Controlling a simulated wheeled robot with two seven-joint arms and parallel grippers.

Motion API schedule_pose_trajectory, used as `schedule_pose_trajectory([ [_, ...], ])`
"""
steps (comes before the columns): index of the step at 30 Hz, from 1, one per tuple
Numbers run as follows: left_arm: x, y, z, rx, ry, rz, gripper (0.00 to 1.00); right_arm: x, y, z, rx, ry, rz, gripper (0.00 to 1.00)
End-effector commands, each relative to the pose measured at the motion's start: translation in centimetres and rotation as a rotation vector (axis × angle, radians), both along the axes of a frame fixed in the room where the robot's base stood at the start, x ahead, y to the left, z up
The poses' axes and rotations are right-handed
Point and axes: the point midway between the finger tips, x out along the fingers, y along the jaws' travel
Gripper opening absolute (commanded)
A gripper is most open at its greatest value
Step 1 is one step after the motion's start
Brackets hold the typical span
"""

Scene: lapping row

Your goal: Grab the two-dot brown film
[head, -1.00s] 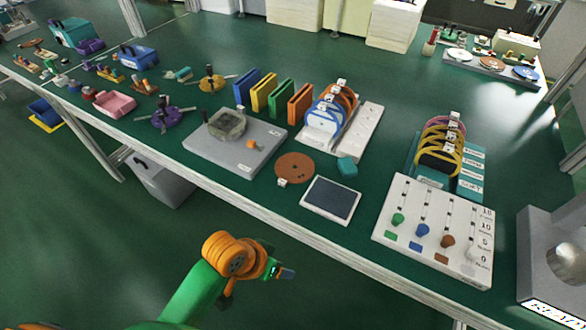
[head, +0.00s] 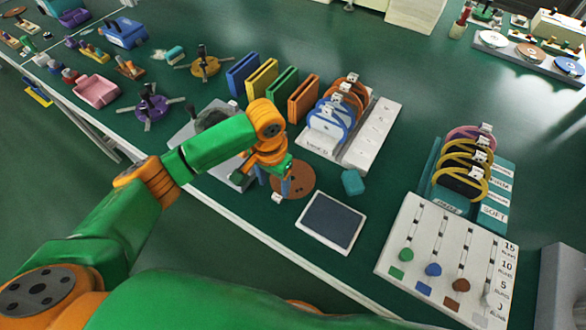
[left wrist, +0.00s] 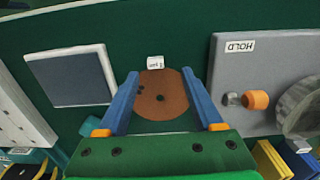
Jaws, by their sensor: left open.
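The brown film (head: 303,178) is a flat round disc lying on the green bench, with a small white tag at its edge. In the left wrist view the brown film (left wrist: 172,92) shows small dark dots near one side and a mark nearer its middle. My left gripper (head: 274,184) points down over the disc, open and empty. In the left wrist view its blue fingers (left wrist: 160,73) stand on either side of the disc, with the tag between the tips. Whether the fingertips touch the bench I cannot tell. My right gripper is not in view.
A grey HOLD plate (left wrist: 240,65) with an orange knob lies beside the disc. A dark-screened tablet (head: 330,220), a teal block (head: 352,182) and a rack with blue and orange rings (head: 370,138) stand close by. A slider panel (head: 425,245) is at right.

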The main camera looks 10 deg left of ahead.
Motion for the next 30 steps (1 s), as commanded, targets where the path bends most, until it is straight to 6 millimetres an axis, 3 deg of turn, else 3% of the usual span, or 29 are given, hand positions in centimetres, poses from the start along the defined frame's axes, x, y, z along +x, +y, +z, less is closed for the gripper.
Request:
schedule_pose_trajectory([
  [7,0.3,-0.5,-4.5,0.001,0.001,-0.001,0.68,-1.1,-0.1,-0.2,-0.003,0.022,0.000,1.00],
  [14,0.4,-0.5,-4.9,0.000,-0.003,-0.004,0.68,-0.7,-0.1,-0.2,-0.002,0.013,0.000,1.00],
  [17,0.4,-0.5,-4.9,0.000,-0.003,-0.004,0.46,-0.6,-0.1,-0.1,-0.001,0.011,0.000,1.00],
  [22,0.4,-0.5,-4.9,0.000,-0.003,-0.003,0.00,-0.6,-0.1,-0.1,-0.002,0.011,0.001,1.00],
  [30,0.4,-0.5,-4.8,0.000,-0.003,-0.003,0.00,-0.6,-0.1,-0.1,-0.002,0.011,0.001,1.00],
])
